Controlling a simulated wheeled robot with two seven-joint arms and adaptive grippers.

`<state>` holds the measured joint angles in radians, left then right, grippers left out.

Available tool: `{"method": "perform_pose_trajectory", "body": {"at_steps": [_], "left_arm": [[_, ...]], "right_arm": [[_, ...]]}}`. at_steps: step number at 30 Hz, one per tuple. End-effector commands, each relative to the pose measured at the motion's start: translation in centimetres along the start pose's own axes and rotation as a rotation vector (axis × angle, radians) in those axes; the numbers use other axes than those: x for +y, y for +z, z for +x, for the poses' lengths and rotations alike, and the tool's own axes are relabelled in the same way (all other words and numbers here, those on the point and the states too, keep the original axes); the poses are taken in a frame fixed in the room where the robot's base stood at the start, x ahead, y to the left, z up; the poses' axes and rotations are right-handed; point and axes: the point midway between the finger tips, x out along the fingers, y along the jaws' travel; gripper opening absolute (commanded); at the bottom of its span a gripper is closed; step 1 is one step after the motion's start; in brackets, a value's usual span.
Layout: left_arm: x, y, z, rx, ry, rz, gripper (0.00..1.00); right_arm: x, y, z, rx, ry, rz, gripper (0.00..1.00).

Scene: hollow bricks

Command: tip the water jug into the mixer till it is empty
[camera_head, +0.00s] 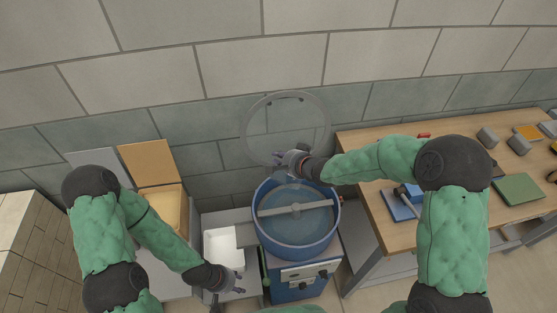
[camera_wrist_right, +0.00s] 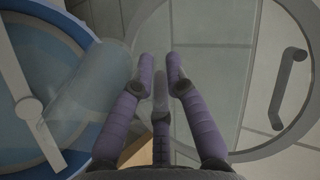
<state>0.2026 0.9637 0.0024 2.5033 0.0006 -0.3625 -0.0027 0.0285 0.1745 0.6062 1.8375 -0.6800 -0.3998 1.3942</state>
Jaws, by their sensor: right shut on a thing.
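The mixer (camera_head: 261,238) is a round blue drum with a grey crossbar inside, standing below the wall; its inside looks bluish and watery. It also shows at the left of the right wrist view (camera_wrist_right: 88,38). My right gripper (camera_head: 278,158) is over the mixer's back rim. In the wrist view its purple fingers (camera_wrist_right: 161,72) are shut around the handle of the clear water jug (camera_wrist_right: 92,88). The jug is tilted over the drum; I cannot tell whether water is left in it. My left gripper (camera_head: 238,284) hangs low, left of the mixer; its finger opening is unclear.
The mixer's clear round lid (camera_head: 250,120) stands raised behind the drum. A white container (camera_head: 222,241) is left of the mixer, with an open cardboard box (camera_head: 148,160) beyond. A wooden workbench (camera_head: 385,238) with tools and small blocks stands close on the right.

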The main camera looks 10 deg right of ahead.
Motion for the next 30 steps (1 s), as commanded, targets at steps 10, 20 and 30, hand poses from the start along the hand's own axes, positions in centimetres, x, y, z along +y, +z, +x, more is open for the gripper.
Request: {"method": "perform_pose_trajectory", "body": {"at_steps": [10, 20, 30], "left_arm": [[-0.7, -0.1, 1.9, 0.0, 0.0, 0.0, 0.4], [-1.2, -0.1, 3.4, 0.0, 0.0, 0.0, 0.4], [-1.8, -0.2, 5.0, 0.0, 0.0, 0.0, 0.4]], "right_arm": [[0.3, 0.0, -0.3, 0.014, -0.063, 0.001, 0.0], [0.6, 0.0, -0.7, 0.024, -0.12, 0.002, 0.0], [0.8, 0.1, -1.0, 0.035, -0.176, 0.004, 0.0]]}}
